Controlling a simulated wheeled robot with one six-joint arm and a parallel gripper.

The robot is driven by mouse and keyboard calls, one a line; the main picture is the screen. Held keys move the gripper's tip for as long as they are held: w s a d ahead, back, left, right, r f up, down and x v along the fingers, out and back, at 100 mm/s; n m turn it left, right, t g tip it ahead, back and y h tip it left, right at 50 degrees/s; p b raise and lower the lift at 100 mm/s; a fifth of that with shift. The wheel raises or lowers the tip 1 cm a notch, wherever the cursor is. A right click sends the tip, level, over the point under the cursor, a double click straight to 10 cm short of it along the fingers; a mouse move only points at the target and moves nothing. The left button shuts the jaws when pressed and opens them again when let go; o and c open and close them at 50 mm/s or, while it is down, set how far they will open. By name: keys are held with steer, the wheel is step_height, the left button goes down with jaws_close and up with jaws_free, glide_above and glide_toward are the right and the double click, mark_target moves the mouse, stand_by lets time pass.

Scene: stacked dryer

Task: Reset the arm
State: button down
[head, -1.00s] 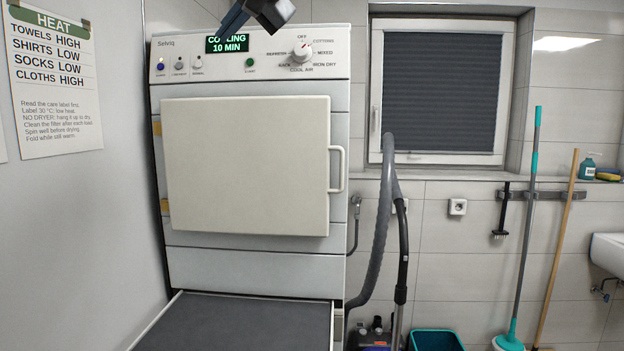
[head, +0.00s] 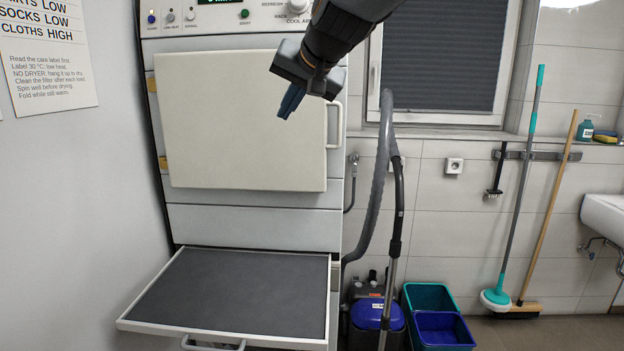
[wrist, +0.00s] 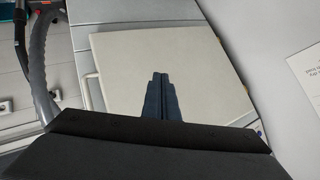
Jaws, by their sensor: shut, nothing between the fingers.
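My gripper (head: 288,103) hangs from the top of the head view, in front of the upper right part of the dryer's closed white door (head: 225,140). Its blue fingers are together with nothing between them. In the wrist view the shut fingers (wrist: 160,85) point at the door (wrist: 190,60), and I cannot tell how far they are from it. The door handle (head: 336,124) is on the door's right side, just right of and below my gripper. The dryer's control panel (head: 210,16) is partly cut off at the top.
A pull-out shelf with a dark top (head: 235,290) extends below the dryer. A vacuum cleaner (head: 375,313) with a grey hose stands to the right, beside blue and teal buckets (head: 443,328). A wall (head: 90,200) closes the left side. A mop and broom (head: 550,205) lean at right.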

steer(key=s+d+f+g+h, duration=0.1)
steer(key=s+d+f, duration=0.1)
steer(key=d+f, duration=0.45)
steer(key=s+d+f+g+h, duration=0.1)
steer(key=s+d+f, duration=0.15)
steer(key=f, duration=0.65)
steer(key=s+d+f+g+h, duration=0.1)
steer(key=s+d+f+g, duration=0.1)
steer(key=s+d+f, duration=0.6)
steer(key=s+d+f+g+h, duration=0.2)
steer(key=s+d+f, duration=0.5)
steer(key=s+f, duration=0.7)
steer(key=shift+d+f+n+g, duration=0.4)
steer(key=shift+f+g, duration=0.1)
steer(key=shift+g, duration=0.3)
